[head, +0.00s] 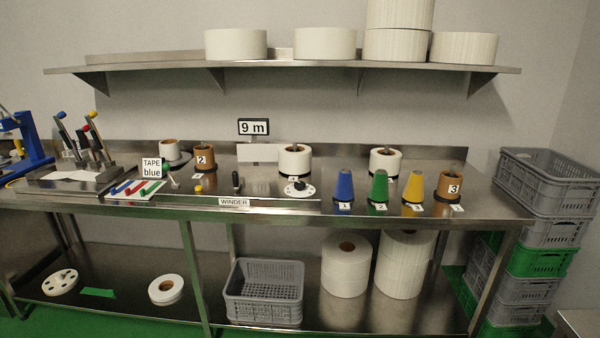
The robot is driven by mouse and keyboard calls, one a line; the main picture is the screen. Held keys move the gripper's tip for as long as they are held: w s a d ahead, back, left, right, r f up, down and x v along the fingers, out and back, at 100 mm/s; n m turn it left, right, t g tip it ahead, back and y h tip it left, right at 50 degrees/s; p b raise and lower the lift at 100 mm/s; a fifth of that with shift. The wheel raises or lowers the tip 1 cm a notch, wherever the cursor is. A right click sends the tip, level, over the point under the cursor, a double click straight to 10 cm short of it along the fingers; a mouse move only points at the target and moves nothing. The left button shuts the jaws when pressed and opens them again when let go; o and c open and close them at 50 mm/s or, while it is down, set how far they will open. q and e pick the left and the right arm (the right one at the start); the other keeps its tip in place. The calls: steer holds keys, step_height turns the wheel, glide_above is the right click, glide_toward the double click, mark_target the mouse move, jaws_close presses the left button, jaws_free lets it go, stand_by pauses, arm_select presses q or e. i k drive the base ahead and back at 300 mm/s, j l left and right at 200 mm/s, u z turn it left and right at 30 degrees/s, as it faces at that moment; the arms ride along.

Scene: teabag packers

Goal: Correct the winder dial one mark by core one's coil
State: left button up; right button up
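The winder dial (299,190) is a white disc with dark marks and a black knob, on the steel bench right of the WINDER label (234,202). Its marks are too small to read. Behind it a white coil (294,161) stands on a dark base with a grey spindle; a second white coil (385,163) stands to the right. No brown core bearing a 1 is readable. A brown core marked 2 (204,158) stands on the left and one marked 3 (450,187) on the right. A sign reads "9 m" (253,127). Neither gripper is in view.
Blue (343,186), green (378,186) and yellow (414,188) cones stand behind small number labels along the front right. A "TAPE blue" sign (152,168), coloured strips and upright levers (237,180) occupy the left. Grey crates (548,180) stack at the right end.

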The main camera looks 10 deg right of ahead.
mark_target(299, 185)
steer(key=i+l, duration=0.15)
steer(key=i, duration=0.3)
steer(key=i+l, duration=0.1)
steer(key=i, duration=0.35)
steer(key=i+l, duration=0.15)
steer(key=i, duration=0.3)
steer(key=i+l, duration=0.15)
steer(key=i, duration=0.3)
